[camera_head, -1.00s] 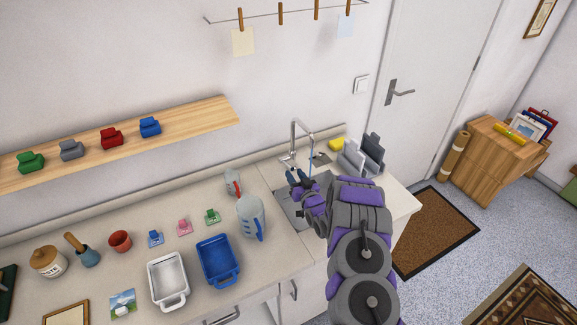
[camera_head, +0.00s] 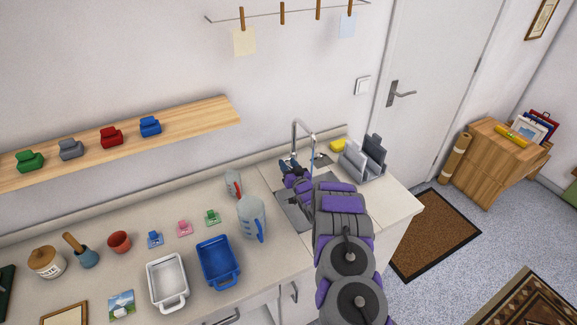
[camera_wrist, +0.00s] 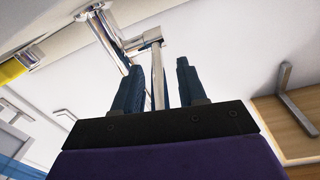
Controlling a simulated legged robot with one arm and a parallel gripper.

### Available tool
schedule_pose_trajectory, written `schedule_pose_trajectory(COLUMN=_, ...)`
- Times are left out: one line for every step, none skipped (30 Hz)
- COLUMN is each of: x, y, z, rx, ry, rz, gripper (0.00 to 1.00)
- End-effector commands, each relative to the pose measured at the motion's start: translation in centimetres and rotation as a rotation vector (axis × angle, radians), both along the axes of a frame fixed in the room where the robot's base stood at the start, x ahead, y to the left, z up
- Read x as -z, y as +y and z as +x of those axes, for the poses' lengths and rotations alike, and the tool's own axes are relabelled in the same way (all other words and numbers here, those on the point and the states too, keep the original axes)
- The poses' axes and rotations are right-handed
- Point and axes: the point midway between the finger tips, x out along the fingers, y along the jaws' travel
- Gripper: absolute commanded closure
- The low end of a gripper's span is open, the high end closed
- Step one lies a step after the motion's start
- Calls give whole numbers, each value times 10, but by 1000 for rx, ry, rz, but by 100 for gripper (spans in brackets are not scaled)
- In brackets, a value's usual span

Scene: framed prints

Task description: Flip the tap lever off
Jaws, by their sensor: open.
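The chrome tap (camera_head: 296,132) stands at the back of the sink, and a thin bluish stream hangs below its spout. In the wrist view the tap's body (camera_wrist: 107,35) is at the upper left. A slim chrome lever (camera_wrist: 157,75) extends from it into the space between my fingers. My gripper (camera_head: 287,165) is open beside the tap, above the sink. In the wrist view its two blue fingers (camera_wrist: 158,85) stand on either side of the lever. I cannot tell whether either finger touches it. My gripper partly hides the tap's lower part in the head view.
The sink (camera_head: 291,214) lies under my arm. A yellow sponge (camera_head: 338,145) and a grey rack (camera_head: 364,158) are to its right. A measuring jug (camera_head: 251,218) and a cup with a red mark (camera_head: 233,183) stand close on the left. The counter's front right corner is clear.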

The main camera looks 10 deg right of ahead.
Motion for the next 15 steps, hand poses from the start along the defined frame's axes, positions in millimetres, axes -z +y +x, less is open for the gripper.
schedule_pose_trajectory(x=0, y=0, z=0, rx=0, ry=0, rz=0, gripper=59)
schedule_pose_trajectory(x=0, y=0, z=0, rx=0, ry=0, rz=0, gripper=59)
schedule_pose_trajectory(x=0, y=0, z=0, rx=0, ry=0, rz=0, gripper=62)
schedule_pose_trajectory(x=0, y=0, z=0, rx=0, ry=0, rz=0, gripper=64)
schedule_pose_trajectory(x=0, y=0, z=0, rx=0, ry=0, rz=0, gripper=67)
schedule_pose_trajectory(x=0, y=0, z=0, rx=0, ry=0, rz=0, gripper=71)
schedule_pose_trajectory(x=0, y=0, z=0, rx=0, ry=0, rz=0, gripper=74)
schedule_pose_trajectory(x=0, y=0, z=0, rx=0, ry=0, rz=0, gripper=77)
schedule_pose_trajectory(x=0, y=0, z=0, rx=0, ry=0, rz=0, gripper=81)
schedule_pose_trajectory(x=0, y=0, z=0, rx=0, ry=0, rz=0, gripper=84)
schedule_pose_trajectory(x=0, y=0, z=0, rx=0, ry=0, rz=0, gripper=86)
schedule_pose_trajectory(x=0, y=0, z=0, rx=0, ry=0, rz=0, gripper=90)
schedule_pose_trajectory(x=0, y=0, z=0, rx=0, ry=0, rz=0, gripper=93)
schedule_pose_trajectory(x=0, y=0, z=0, rx=0, ry=0, rz=0, gripper=96)
schedule_pose_trajectory(x=0, y=0, z=0, rx=0, ry=0, rz=0, gripper=100)
